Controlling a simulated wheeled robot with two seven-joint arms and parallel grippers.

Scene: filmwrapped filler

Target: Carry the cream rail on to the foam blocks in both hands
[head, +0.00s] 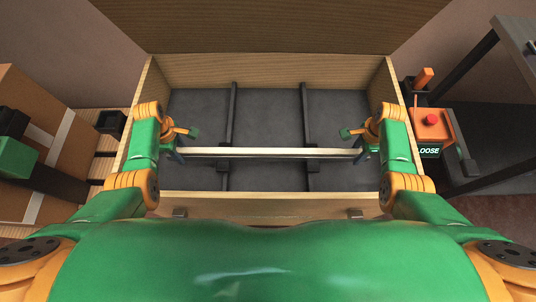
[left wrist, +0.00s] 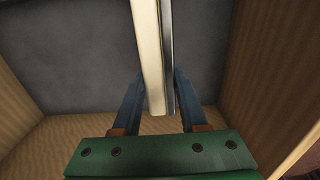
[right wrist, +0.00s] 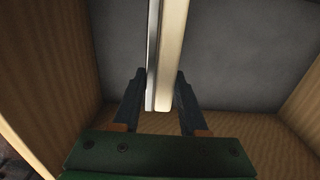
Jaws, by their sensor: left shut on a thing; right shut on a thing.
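The cream rail (head: 270,152) is long and thin and lies level from left to right across the inside of a wooden crate. My left gripper (head: 177,154) is shut on its left end, and my right gripper (head: 364,154) is shut on its right end. The wrist views show the rail's pale face and a grey side between the fingers, in the left wrist view (left wrist: 149,50) and in the right wrist view (right wrist: 168,50). How high the rail is above the crate floor is hard to tell.
The wooden crate (head: 270,199) has a dark grey floor with two dark strips (head: 233,112) (head: 304,112) running front to back. A cardboard box (head: 75,150) stands at left. An orange box with a red button (head: 431,119) and a label reading "LOOSE" stands right of the crate.

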